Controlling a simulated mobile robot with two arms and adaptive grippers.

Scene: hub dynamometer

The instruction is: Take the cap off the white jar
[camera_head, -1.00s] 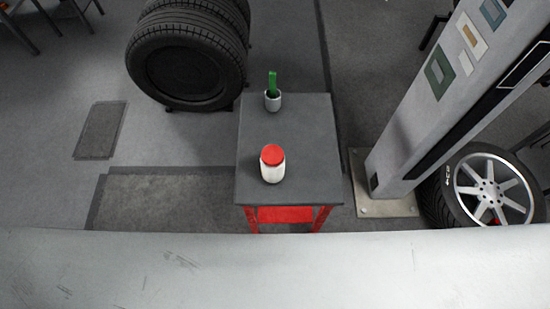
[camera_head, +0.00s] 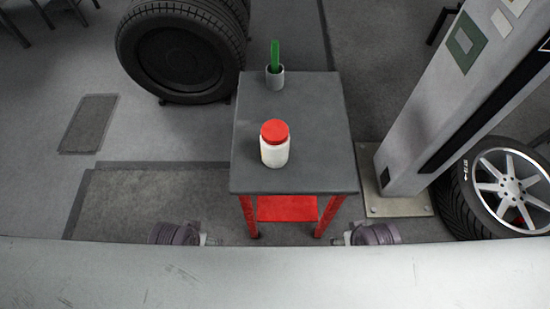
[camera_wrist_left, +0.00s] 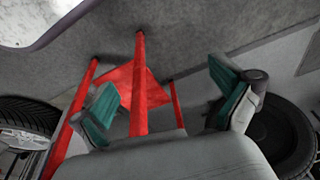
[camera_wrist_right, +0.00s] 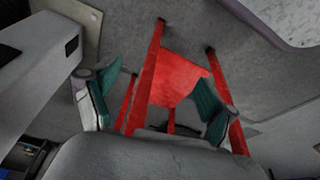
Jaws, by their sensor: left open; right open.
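The white jar (camera_head: 274,153) stands upright on the grey top of a small table (camera_head: 315,172). Its red cap (camera_head: 275,131) sits on the jar's mouth. In the head view, parts of both my arms show below the table, left and right of its legs, with the grippers themselves not clearly visible there. In the left wrist view my left gripper (camera_wrist_left: 165,95) is open and empty, its teal pads apart. In the right wrist view my right gripper (camera_wrist_right: 158,98) is open and empty too. Neither wrist view shows the jar.
A grey cup (camera_head: 275,78) with a green item (camera_head: 275,55) stands at the table's back. The table's red legs and lower shelf (camera_head: 287,208) are near both grippers. A grey post (camera_head: 430,130) and a wheel (camera_head: 500,185) stand right, large tyres (camera_head: 180,55) back left.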

